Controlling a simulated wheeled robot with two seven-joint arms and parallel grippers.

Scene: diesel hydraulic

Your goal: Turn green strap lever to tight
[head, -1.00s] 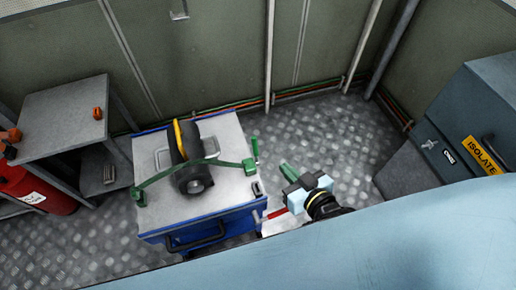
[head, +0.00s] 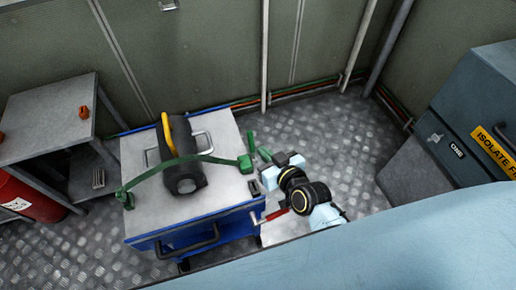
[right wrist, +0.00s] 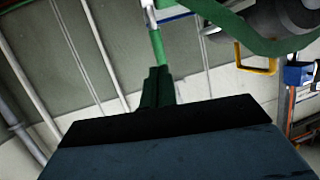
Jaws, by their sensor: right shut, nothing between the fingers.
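The green strap (head: 205,158) runs over a black cylinder (head: 183,183) on a blue trolley (head: 223,198) with a grey top. At its right end is a green buckle (head: 246,162), with the green strap lever (head: 251,140) standing up beside it. My right gripper (head: 264,154) is shut and empty just right of the lever. In the head view I cannot tell whether they touch. My left gripper is not in view.
A grey shelf unit (head: 50,115) with an orange item (head: 84,111) and a red extinguisher (head: 30,198) stand at left. A blue-grey cabinet (head: 460,120) stands at right. A red-handled item (head: 276,215) lies below my right gripper. Floor behind the trolley is clear.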

